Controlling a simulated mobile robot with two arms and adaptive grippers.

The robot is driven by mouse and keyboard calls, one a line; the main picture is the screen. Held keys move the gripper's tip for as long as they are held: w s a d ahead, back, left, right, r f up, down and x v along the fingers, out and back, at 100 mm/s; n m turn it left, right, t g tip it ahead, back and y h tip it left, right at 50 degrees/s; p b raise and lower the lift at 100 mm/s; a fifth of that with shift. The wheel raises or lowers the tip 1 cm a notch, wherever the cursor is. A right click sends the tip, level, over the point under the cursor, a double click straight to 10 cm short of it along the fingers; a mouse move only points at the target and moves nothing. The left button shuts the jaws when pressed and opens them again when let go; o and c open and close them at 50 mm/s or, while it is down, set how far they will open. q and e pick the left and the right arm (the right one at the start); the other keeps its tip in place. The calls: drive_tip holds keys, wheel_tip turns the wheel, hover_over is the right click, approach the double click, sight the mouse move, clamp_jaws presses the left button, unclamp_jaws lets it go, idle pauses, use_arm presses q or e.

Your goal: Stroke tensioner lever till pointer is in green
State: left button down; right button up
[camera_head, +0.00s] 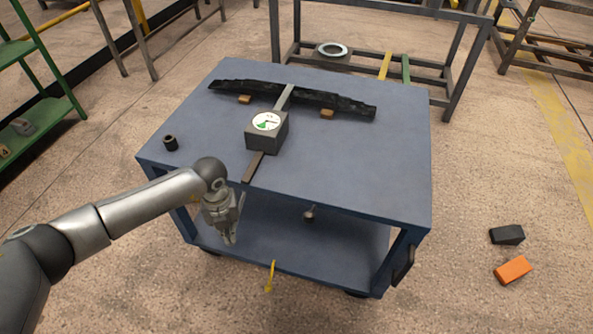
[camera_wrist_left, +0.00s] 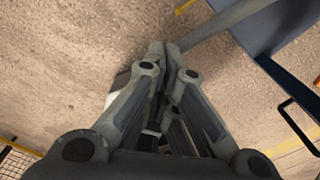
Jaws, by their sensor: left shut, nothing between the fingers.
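The tensioner is a dark box (camera_head: 268,139) on the blue cart top, with a white round dial (camera_head: 266,121) on its upper face. The dial has a green sector at its lower left; the pointer is too small to read surely. A short dark brown lever (camera_head: 253,168) sticks out from the box towards the cart's front edge. My left gripper (camera_head: 231,240) is shut and empty, pointing down just in front of the cart's front edge, left of the lever and apart from it. In the left wrist view the shut fingers (camera_wrist_left: 157,50) show over bare floor. My right gripper is out of view.
A long dark leaf spring (camera_head: 340,103) lies behind the box on wooden blocks (camera_head: 327,114). A small dark cylinder (camera_head: 170,142) stands at the cart's left. The blue cart (camera_head: 370,170) has clear top at right. Black (camera_head: 507,235) and orange (camera_head: 513,270) blocks lie on the floor.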

use_arm(q)
wheel_tip(320, 180, up, 17)
drive_tip(key=p, duration=1.1)
drive_tip(key=shift+d, duration=0.2)
drive_tip(key=shift+w+r, duration=0.1)
